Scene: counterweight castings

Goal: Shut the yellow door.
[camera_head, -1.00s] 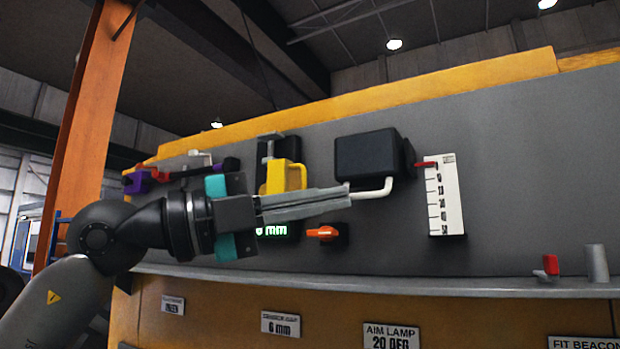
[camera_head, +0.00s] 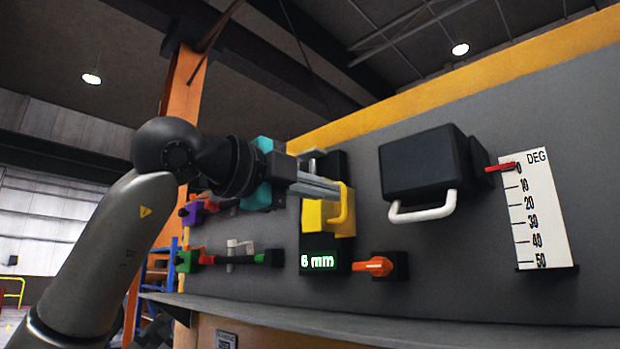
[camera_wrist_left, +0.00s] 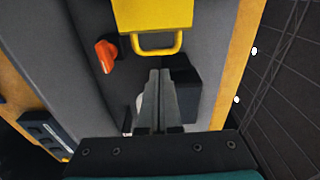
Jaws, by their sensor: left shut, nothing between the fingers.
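The yellow door (camera_head: 320,218) is a small yellow block with a yellow loop handle (camera_head: 345,205), mounted on a dark plate on the grey panel. In the left wrist view the door (camera_wrist_left: 155,14) is at the top, with its handle (camera_wrist_left: 158,50) towards the fingers. My left gripper (camera_head: 338,190) is shut and empty, its fingers crossing in front of the door's upper part in the head view. In the left wrist view its fingertips (camera_wrist_left: 160,72) are just short of the handle with a gap. I cannot tell how far open the door is. My right gripper is out of view.
A black box (camera_head: 425,165) with a white handle (camera_head: 424,210) is right of the door, then a white degree scale (camera_head: 537,210) with a red pointer. Below the door are a green "6 mm" display (camera_head: 318,261) and an orange knob (camera_head: 375,266). A ledge (camera_head: 400,330) runs underneath.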

